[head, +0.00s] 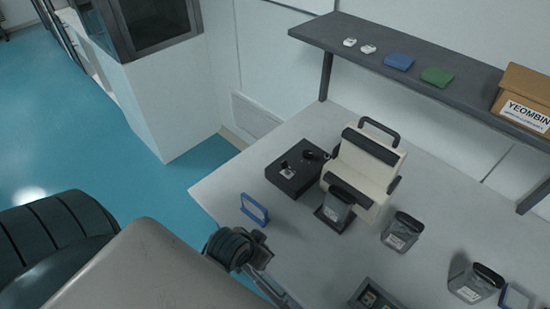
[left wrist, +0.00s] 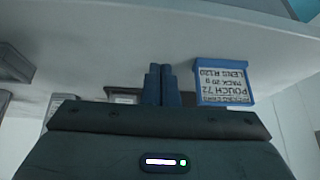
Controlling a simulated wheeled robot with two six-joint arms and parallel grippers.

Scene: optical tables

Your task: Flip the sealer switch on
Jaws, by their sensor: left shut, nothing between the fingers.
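The cream machine with black bars and a black handle (head: 362,172), which looks like the sealer, stands on the table near the wall. A low black box (head: 293,174) sits against its left side, with a small silver piece and a dark round part on top. I cannot make out the switch or its position. My left gripper (head: 268,287) is at the table's front left edge, apart from the machine. In the left wrist view its two fingers (left wrist: 161,84) are together and empty. My right gripper is not in view.
A blue-framed label card (head: 254,209) stands near my left gripper; it also shows in the left wrist view (left wrist: 224,83). Dark jars (head: 402,232) stand right of the machine, one in front of it. A grey shelf (head: 340,43) overhangs the table's back.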

